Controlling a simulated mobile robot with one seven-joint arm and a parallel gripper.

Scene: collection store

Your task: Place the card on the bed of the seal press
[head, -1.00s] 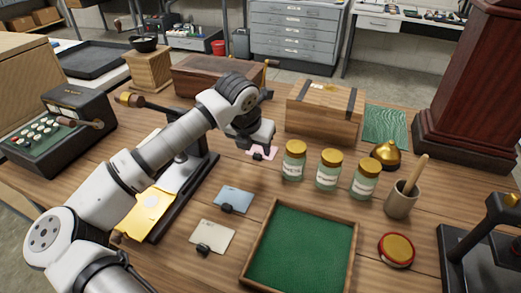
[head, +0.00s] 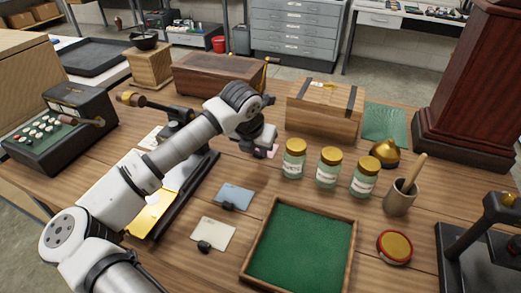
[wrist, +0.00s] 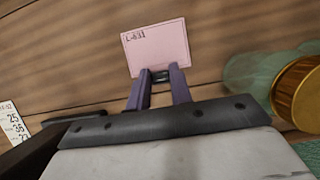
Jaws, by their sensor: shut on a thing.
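The pink card (wrist: 157,45), marked with small dark writing, stands out in front of my fingertips in the wrist view. My gripper (wrist: 160,76) is shut on the small dark clip at its near edge. In the head view the card (head: 272,151) is mostly hidden behind my gripper (head: 264,150), left of the jars. I cannot tell if the card still touches the table. A black press-like device (head: 485,240), seemingly the seal press, stands at the lower right, partly cut off by the frame.
Several gold-lidded jars (head: 329,170) stand just right of my gripper. A blue card (head: 235,196) and a cream card (head: 213,233) lie nearer. A green-lined tray (head: 300,245), mortar (head: 400,198) and red-rimmed tin (head: 394,247) lie towards the press. A wooden box (head: 325,110) stands behind.

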